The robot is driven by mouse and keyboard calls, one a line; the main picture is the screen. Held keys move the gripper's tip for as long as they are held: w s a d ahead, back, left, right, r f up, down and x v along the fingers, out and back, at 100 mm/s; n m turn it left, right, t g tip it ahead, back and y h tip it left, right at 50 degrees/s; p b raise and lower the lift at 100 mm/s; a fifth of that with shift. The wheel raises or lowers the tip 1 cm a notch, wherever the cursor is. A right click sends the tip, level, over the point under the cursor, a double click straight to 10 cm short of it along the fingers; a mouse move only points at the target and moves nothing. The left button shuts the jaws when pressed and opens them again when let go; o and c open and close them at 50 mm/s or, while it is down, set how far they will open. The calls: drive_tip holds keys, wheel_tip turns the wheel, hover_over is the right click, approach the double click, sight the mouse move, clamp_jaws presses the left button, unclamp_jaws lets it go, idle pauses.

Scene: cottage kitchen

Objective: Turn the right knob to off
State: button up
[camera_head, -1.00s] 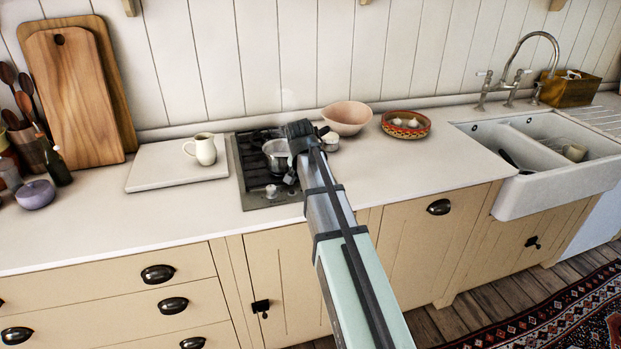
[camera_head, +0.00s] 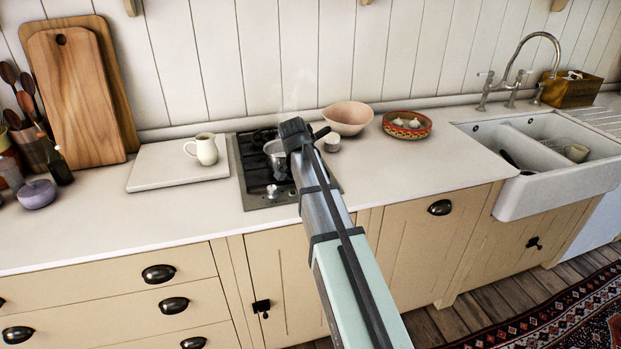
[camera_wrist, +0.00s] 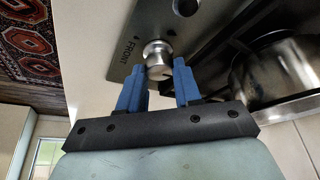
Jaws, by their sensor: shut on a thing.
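The right knob (camera_wrist: 157,53) is a round silver knob on the hob's steel front strip. In the wrist view it sits between the two blue fingers of my gripper (camera_wrist: 159,70), which are shut on it near their tips. A small mark and the word FRONT are printed beside it.
A steel pot (camera_head: 275,150) stands on the hob just behind my gripper, its handle pointing right, with faint steam above. A white board (camera_head: 150,178) with a cream jug (camera_head: 203,150) is left of the hob. A pink bowl (camera_head: 348,118) is behind right. The front counter is clear.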

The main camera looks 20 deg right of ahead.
drive_tip(key=o, duration=1)
drive_tip(key=shift+o, duration=0.2)
drive_tip(key=v, duration=1.4)
drive_tip(key=shift+d+f, duration=0.1)
